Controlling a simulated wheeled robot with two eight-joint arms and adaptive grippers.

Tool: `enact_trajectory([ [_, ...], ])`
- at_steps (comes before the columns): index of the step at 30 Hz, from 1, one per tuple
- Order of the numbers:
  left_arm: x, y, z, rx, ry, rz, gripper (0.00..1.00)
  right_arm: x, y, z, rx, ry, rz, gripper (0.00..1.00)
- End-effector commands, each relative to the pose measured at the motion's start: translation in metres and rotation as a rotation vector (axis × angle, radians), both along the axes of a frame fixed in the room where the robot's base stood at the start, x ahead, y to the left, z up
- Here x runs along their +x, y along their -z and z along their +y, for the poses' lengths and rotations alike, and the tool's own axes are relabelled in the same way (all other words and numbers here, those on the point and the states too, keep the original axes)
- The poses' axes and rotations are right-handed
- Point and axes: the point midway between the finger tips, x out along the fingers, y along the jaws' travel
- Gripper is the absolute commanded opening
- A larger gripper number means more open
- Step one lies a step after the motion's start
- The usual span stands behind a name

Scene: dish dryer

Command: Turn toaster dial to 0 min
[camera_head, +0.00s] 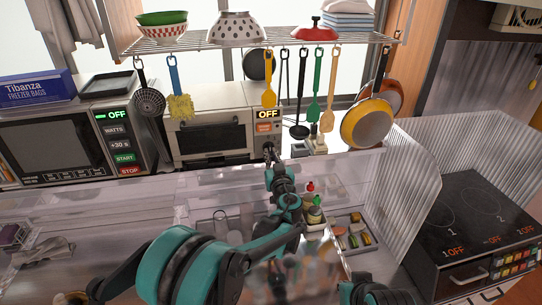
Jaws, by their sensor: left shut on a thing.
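The toaster oven (210,139) stands on the back counter in the head view, a pale box with a dark glass door. Its small panel on the right reads OFF above an orange label. My left gripper (270,156) reaches away over the counter to the lower part of this panel. It is shut on the toaster dial, which is mostly hidden behind the fingers, so the dial's pointer cannot be read. Part of my right arm shows at the bottom edge; its gripper is not in view.
A microwave (65,142) stands left of the toaster. A skimmer (148,100), a yellow duster (180,107) and several utensils hang from the wire rack (190,42) above and in front. A yellow pan (367,123) hangs at right. A clear panel edge lies below my left arm.

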Motion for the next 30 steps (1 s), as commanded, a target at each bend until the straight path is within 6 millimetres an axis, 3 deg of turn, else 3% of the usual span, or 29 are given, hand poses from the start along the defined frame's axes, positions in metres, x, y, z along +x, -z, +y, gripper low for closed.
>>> enact_trajectory([
  [10,-0.001,0.002,0.000,-0.006,0.000,0.002,0.00,0.000,0.000,0.000,0.000,0.000,0.000,0.00],
  [12,-0.001,0.002,0.000,-0.006,0.000,0.001,0.25,0.000,0.000,0.000,0.000,0.000,0.000,0.00],
  [13,-0.001,0.001,0.000,-0.005,0.000,0.001,0.30,0.000,0.000,0.000,0.000,0.000,0.000,0.00],
  [23,-0.002,0.000,-0.001,-0.003,0.001,0.000,0.30,0.000,0.000,0.000,0.000,0.000,0.000,0.00],
  [26,-0.011,0.000,-0.003,-0.002,0.002,0.001,0.30,0.000,0.000,0.000,0.000,0.000,0.000,0.00],
  [30,-0.037,0.000,-0.009,-0.003,0.003,0.000,0.30,0.000,0.000,0.000,0.000,0.000,0.000,0.00],
])
